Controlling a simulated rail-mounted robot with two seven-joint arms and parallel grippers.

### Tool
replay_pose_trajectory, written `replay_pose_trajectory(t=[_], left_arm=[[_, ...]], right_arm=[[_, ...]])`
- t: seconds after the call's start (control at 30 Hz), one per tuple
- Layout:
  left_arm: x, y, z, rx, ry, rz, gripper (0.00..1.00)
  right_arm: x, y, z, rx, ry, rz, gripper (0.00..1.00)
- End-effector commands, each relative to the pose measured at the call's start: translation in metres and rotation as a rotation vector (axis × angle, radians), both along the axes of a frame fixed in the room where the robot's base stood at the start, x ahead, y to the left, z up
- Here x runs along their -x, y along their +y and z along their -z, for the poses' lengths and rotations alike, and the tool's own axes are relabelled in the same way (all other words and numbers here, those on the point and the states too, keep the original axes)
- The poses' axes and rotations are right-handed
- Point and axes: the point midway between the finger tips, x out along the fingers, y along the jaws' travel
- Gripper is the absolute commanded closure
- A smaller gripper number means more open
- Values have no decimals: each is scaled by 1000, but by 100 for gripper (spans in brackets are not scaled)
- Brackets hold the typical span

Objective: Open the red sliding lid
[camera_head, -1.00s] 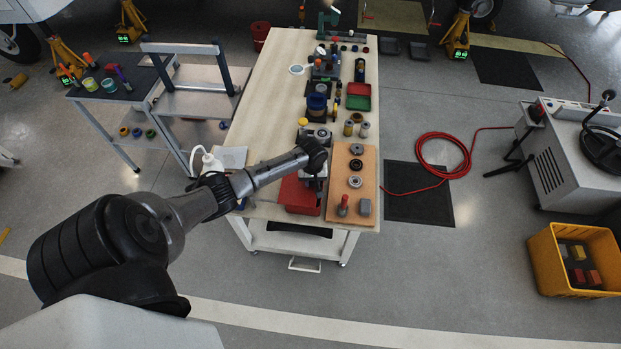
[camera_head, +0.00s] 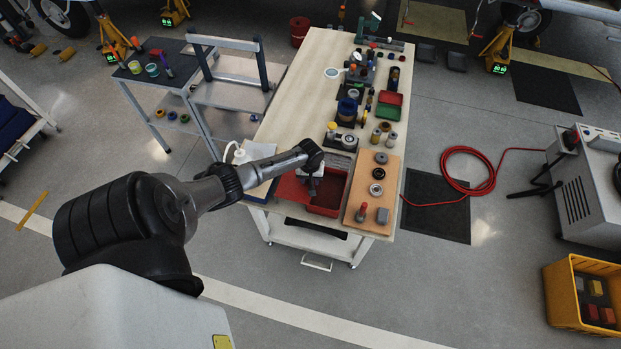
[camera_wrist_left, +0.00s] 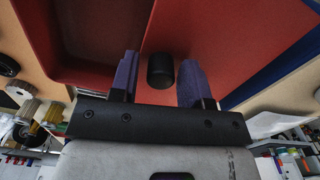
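The red box (camera_head: 325,211) stands near the front edge of the workbench. Its red sliding lid (camera_head: 289,187) is shifted to the left, and the dark red inside of the box shows on the right. In the left wrist view the lid (camera_wrist_left: 225,35) fills the middle and right, with a black round knob (camera_wrist_left: 161,71) on it. My left gripper (camera_wrist_left: 158,80) has its two purple fingers apart, one on each side of the knob, with narrow gaps visible. In the head view my left gripper (camera_head: 313,181) is over the box, small and partly hidden. My right gripper is not in view.
A wooden board (camera_head: 362,221) with several small parts lies right of the box. A blue flat item (camera_head: 262,188) lies left of the lid, near a white bottle (camera_head: 239,156). Tools and small bins fill the bench's back right; the bench's left middle (camera_head: 300,110) is mostly clear.

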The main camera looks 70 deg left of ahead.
Motion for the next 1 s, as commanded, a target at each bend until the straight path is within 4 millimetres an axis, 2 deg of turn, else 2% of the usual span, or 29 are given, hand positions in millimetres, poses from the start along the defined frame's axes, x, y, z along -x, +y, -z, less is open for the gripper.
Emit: replay_pose_trajectory(t=[0.1, 0.33, 0.47, 1.0], left_arm=[[0, 0, 0, 0, 0, 0, 47], [0, 0, -1, 0, 0, -1, 47], [0, 0, -11, 0, 0, -1, 47], [1, 1, -109, -1, -1, 0, 47]], right_arm=[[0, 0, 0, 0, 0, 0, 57], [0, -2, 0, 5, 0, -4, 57], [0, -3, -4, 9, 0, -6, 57], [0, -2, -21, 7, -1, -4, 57]])
